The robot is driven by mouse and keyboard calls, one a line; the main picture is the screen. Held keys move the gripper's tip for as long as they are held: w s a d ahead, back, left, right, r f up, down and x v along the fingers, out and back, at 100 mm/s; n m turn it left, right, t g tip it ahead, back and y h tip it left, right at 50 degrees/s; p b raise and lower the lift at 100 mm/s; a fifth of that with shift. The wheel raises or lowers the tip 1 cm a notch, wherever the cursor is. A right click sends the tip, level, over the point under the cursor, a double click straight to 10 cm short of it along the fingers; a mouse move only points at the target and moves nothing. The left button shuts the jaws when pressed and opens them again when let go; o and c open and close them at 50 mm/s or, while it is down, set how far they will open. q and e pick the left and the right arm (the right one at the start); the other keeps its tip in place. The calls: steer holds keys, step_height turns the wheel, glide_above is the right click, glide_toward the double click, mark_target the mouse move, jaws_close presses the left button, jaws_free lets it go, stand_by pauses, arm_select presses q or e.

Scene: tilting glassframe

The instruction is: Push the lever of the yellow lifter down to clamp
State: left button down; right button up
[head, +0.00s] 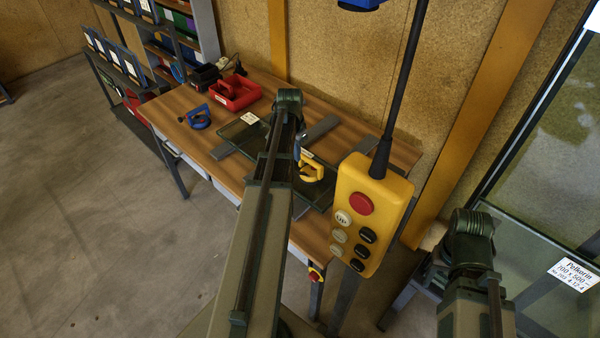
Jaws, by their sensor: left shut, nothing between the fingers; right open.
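The yellow lifter (312,170) sits on a dark glass pane (243,142) on the wooden table, right of my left arm. The arm hides part of it, and its lever cannot be made out clearly. My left gripper (297,149) seems to show only as a narrow bluish-grey sliver past the arm's edge, close to the lifter's left side. It is shut and empty; whether it touches the lifter cannot be told. My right arm is at the lower right, and its gripper fingers are hidden.
A yellow pendant control (372,216) hangs in front of the table's right part. A blue lifter (197,117) and a red tote (235,92) stand on the table (182,98). A labelled glass pane (560,110) stands at right. The floor at left is clear.

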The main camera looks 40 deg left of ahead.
mark_target(298, 172)
arm_select(q)
steer(key=shift+w+f+b, duration=0.15)
steer(key=shift+f+b, duration=1.6)
steer(key=shift+w+f+b, duration=0.15)
steer(key=shift+f+b, duration=1.55)
steer(key=shift+f, duration=0.05)
step_height(298, 172, down, 4)
steer(key=b, duration=0.4)
steer(key=shift+s+r+p, duration=0.1)
steer(key=shift+r+p, duration=0.2)
steer(key=s, duration=0.1)
steer(key=s+r+p, duration=0.1)
steer(key=shift+s+a, duration=0.1)
steer(key=shift+s, duration=0.25)
steer(key=shift+r, duration=0.1)
